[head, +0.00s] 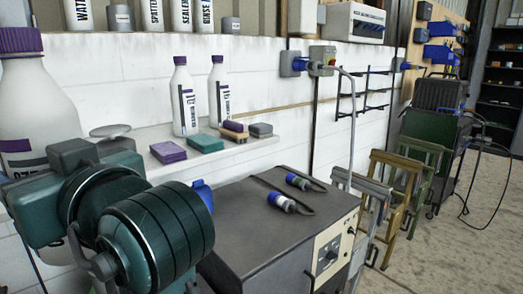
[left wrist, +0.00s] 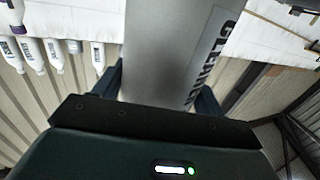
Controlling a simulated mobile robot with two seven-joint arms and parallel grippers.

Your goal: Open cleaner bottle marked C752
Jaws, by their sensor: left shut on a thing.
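A large white bottle with a purple cap (head: 32,90) stands close at the left edge of the head view, upright, its lower part behind my left arm. Its label is only partly visible and I cannot read a code. In the left wrist view my left gripper (left wrist: 160,88) is shut around a pale grey bottle body (left wrist: 165,45) with dark vertical lettering; its cap is out of view. It appears to be the same large bottle. Two more white bottles with purple caps, a left one (head: 184,100) and a right one (head: 219,92), stand on the ledge. My right gripper is not in view.
The wall ledge (head: 255,146) holds a purple sponge (head: 168,152), a green sponge (head: 205,143) and a brush (head: 235,131). A dark-topped cabinet (head: 240,207) carries two blue-and-white connectors. Wooden trestles (head: 388,200) stand right of it. Open floor lies at the right.

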